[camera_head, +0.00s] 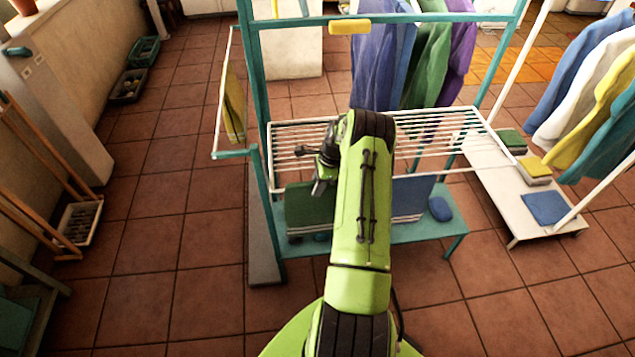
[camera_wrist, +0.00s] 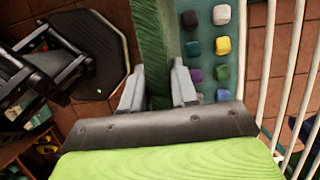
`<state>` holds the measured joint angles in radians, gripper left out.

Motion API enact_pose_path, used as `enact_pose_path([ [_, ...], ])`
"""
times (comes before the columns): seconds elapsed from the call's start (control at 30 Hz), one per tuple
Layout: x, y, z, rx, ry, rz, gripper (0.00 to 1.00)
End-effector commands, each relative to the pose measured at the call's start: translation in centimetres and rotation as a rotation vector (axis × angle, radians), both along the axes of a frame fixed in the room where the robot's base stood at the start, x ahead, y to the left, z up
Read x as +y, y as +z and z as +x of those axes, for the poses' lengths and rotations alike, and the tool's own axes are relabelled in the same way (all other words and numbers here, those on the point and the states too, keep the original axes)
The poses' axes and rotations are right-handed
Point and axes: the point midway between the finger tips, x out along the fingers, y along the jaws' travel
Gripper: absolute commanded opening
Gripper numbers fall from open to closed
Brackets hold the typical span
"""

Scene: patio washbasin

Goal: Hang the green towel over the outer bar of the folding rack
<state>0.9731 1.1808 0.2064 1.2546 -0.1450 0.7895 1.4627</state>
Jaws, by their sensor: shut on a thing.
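My gripper (camera_head: 322,182) is shut on the green towel (camera_head: 308,208), at the left part of the folding rack (camera_head: 450,125). The rack is a white panel of thin parallel bars, spread flat within a teal frame. The towel hangs down near the rack's front left; whether it touches the outer bar cannot be told. In the wrist view the green towel (camera_wrist: 150,40) runs between the two grey fingers of my gripper (camera_wrist: 158,72). White rack bars (camera_wrist: 270,60) pass to the right of the fingers, apart from them. My arm hides the rack's middle.
A blue towel (camera_head: 412,195) hangs at the rack's front right. A yellow towel (camera_head: 234,105) hangs on a side bar at left. A teal shelf (camera_head: 440,232) lies below. Clothes (camera_head: 590,95) hang at right above a white low bench (camera_head: 490,185).

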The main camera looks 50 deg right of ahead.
Motion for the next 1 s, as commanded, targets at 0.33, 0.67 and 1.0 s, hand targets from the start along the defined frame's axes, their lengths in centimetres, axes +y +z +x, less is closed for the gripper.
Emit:
enact_pose_path([
  [0.33,-0.01,-1.49,0.04,-0.001,0.000,-0.001,0.00],
  [0.67,-0.01,-1.43,0.02,-0.001,0.000,-0.001,0.58],
  [1.0,-0.01,-0.77,0.00,0.000,0.000,0.000,0.58],
])
